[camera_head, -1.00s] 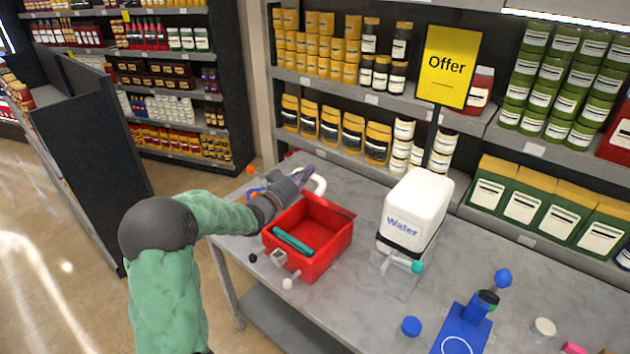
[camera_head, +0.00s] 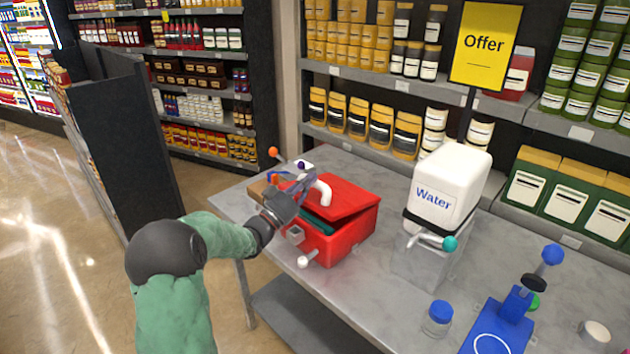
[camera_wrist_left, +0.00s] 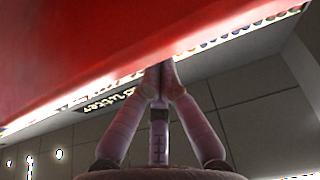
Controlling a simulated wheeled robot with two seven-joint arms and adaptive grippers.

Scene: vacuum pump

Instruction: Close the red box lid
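The red box (camera_head: 345,243) stands on the grey table. Its red lid (camera_head: 345,196) is tilted down over the box, with a gap at the front left side where a teal item (camera_head: 312,224) shows. My left gripper (camera_head: 302,187) is at the left edge of the lid. In the left wrist view its fingers (camera_wrist_left: 160,75) come together at the tips, with nothing seen between them. The red lid (camera_wrist_left: 80,50) fills the top of that view, right at the fingertips; I cannot tell whether they touch. My right gripper is not in view.
A white water container (camera_head: 449,185) on a clear stand with a teal tap is right of the box. A blue device (camera_head: 503,325) and a blue-capped jar (camera_head: 437,318) are at the front right. Stocked shelves (camera_head: 375,70) line the back.

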